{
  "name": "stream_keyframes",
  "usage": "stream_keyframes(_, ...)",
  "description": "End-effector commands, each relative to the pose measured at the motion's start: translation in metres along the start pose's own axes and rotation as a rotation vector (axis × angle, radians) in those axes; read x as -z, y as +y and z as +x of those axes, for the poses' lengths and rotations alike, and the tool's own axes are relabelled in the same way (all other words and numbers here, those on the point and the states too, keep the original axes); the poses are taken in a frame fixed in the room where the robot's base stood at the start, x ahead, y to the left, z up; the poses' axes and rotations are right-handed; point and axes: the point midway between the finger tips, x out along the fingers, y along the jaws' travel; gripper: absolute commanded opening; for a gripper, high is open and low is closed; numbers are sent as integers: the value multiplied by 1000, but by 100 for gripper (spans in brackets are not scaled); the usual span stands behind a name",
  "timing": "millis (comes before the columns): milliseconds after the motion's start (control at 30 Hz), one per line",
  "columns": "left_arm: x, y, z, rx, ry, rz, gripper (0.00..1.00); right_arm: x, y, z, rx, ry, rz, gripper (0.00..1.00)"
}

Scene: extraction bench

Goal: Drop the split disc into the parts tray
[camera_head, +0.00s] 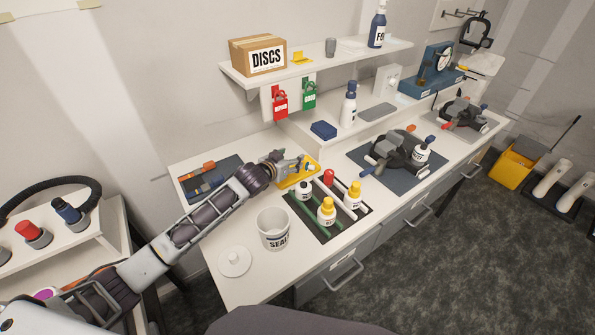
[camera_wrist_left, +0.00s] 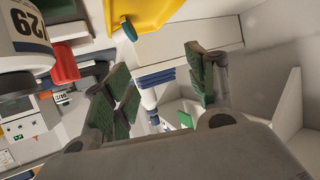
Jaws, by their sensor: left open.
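A shallow yellow tray (camera_head: 300,179), which I take to be the parts tray, sits on the bench behind the bottle rack. It also shows at the top of the left wrist view (camera_wrist_left: 171,14). My left gripper (camera_head: 306,164) is just above this tray; in the wrist view its green-padded fingers (camera_wrist_left: 160,85) are spread apart with nothing held between them. A small teal round piece (camera_wrist_left: 128,29) shows against the tray's edge; it may be the split disc, but I cannot tell whether it is whole. My right gripper is not in view.
A rack (camera_head: 322,232) with several bottles stands in front of the tray. A white SEAL tub (camera_head: 273,230) and its lid (camera_head: 235,262) are nearer. A dark tool mat (camera_head: 228,166) lies left, and a blue box (camera_head: 323,130) sits on the raised ledge behind.

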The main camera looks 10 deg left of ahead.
Motion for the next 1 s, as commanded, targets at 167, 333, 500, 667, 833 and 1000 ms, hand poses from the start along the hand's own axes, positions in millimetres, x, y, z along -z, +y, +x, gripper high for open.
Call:
stream_keyframes(167, -1, 0, -16, -1, 0, 2, 57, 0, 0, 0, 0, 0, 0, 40)
stream_keyframes(333, -1, 0, -33, 0, -1, 1, 57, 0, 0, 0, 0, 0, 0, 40)
stream_keyframes(500, 0, 0, -49, 0, 0, 2, 57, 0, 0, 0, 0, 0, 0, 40)
stream_keyframes(667, -1, 0, -66, 0, -1, 1, 57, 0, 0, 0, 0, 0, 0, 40)
stream_keyframes(833, -1, 0, -82, -1, -1, 1, 57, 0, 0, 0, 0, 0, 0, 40)
stream_keyframes(1000, -1, 0, -96, 0, -1, 1, 57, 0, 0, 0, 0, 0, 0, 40)
